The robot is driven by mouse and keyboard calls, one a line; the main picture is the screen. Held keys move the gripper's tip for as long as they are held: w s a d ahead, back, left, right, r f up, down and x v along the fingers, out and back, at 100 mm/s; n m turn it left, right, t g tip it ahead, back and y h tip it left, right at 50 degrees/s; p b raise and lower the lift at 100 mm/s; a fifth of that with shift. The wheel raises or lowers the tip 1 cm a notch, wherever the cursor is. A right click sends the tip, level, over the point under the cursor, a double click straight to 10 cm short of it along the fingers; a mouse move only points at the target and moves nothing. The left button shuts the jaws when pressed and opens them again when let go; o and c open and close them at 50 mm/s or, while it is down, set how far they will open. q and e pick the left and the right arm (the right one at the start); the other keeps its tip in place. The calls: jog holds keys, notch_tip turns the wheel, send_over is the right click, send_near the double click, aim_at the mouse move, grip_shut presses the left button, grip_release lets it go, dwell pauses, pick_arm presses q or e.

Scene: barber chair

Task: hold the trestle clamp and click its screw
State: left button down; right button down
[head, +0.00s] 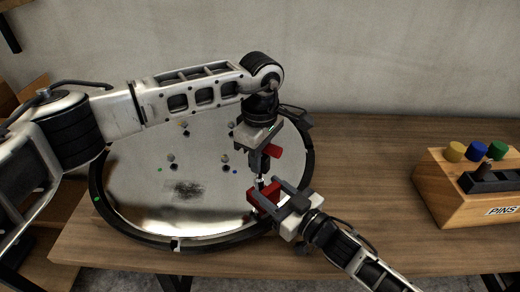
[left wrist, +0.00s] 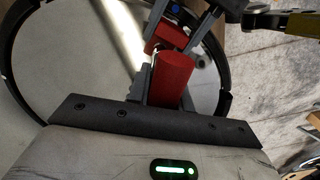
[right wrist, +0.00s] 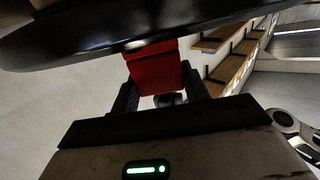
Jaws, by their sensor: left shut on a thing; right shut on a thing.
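A red block-shaped clamp (head: 262,196) sits at the lower right rim of the round panel. My right gripper (head: 279,196) is shut on the clamp from the lower right; the red body also shows between its fingers in the right wrist view (right wrist: 155,70). My left gripper (head: 258,168) points down above the clamp, shut on a red cylindrical handle (left wrist: 174,78). The handle's end sticks out to the right in the head view (head: 275,152). A thin pale tip (head: 260,182) reaches down to the clamp; whether it touches the screw is hidden.
The round shiny panel (head: 150,205) with a black rim lies on the wooden table (head: 365,180), with several small studs on it. A wooden box labelled PINS (head: 450,205) with coloured knobs stands at the right. The table between them is clear.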

pick_arm(q)
jog(key=shift+f, duration=0.6)
dwell(0.8)
jog(key=m, duration=0.3)
jog(key=shift+m, duration=0.8)
